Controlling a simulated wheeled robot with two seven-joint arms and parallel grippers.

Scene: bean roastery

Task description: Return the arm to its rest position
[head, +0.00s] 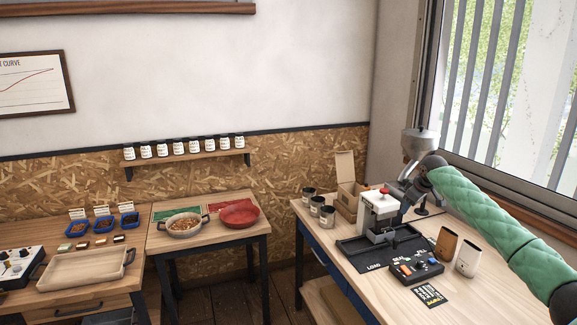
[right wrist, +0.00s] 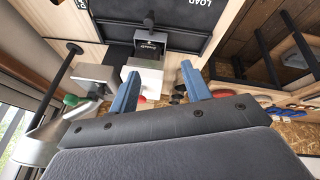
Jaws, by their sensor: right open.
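My right arm, in a green quilted sleeve, comes in from the right in the head view and reaches over the right-hand table. My right gripper (head: 398,192) is just behind and right of a white machine with a red knob (head: 383,210). In the right wrist view, its two blue fingers (right wrist: 160,90) are spread apart with nothing held between them. A pale block of a machine (right wrist: 147,68) shows beyond the fingers; I cannot tell whether they touch it. My left gripper is not in the head view.
A button box (head: 417,270), a brown container (head: 447,243) and a white container (head: 468,257) stand close to my right arm. A metal hopper (head: 420,142) rises behind the gripper. A cardboard box (head: 346,200) and tins (head: 327,216) are left.

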